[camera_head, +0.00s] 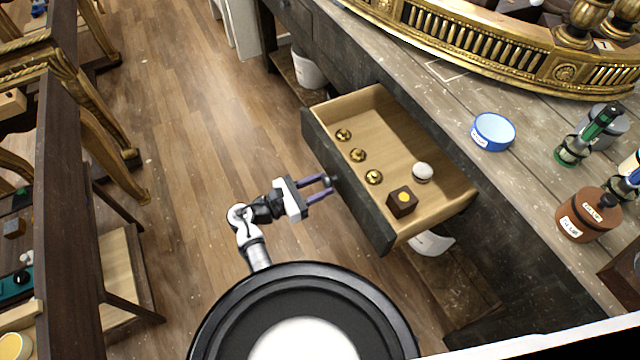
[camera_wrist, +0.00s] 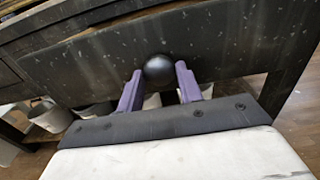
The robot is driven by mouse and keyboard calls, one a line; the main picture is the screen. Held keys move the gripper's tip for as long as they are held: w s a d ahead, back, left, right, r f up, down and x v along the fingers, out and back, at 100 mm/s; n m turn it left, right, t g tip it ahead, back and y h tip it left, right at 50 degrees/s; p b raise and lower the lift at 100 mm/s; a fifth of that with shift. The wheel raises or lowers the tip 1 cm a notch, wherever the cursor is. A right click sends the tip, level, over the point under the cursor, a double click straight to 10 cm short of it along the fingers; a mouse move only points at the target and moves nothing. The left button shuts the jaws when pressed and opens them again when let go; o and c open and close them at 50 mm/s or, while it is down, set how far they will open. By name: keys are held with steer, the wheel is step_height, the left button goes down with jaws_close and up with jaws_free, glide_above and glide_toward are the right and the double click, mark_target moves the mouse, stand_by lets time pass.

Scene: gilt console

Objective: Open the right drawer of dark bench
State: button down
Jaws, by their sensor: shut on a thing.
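The right drawer (camera_head: 350,185) of the dark bench (camera_head: 355,45) is pulled well out, and its pale wooden inside shows. Its dark front also fills the upper part of the wrist view (camera_wrist: 230,60). My gripper (camera_head: 328,186) is at the middle of the drawer front. In the wrist view its purple fingers (camera_wrist: 159,88) stand on either side of the round black knob (camera_wrist: 159,69) and are shut on it. In the drawer lie several small gold pieces (camera_head: 358,155), a brown cube (camera_head: 402,201) with a yellow spot, and a whitish round thing (camera_head: 422,172).
On the bench top stand a blue-rimmed bowl (camera_head: 492,131), a brown lidded pot (camera_head: 588,215), a green bottle (camera_head: 590,135) and a gilt railing (camera_head: 480,45). White buckets (camera_head: 307,68) sit below. Another dark table (camera_head: 75,190) stands at left; wooden floor (camera_head: 200,110) lies clear between.

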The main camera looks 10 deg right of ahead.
steer(key=c, duration=0.9)
jaws_free()
steer(key=shift+c, duration=0.2)
steer(key=shift+a, duration=0.1)
steer(key=b+v, duration=0.3)
steer(key=v, duration=1)
steer(key=shift+a, duration=0.3)
steer(key=shift+s, duration=0.1)
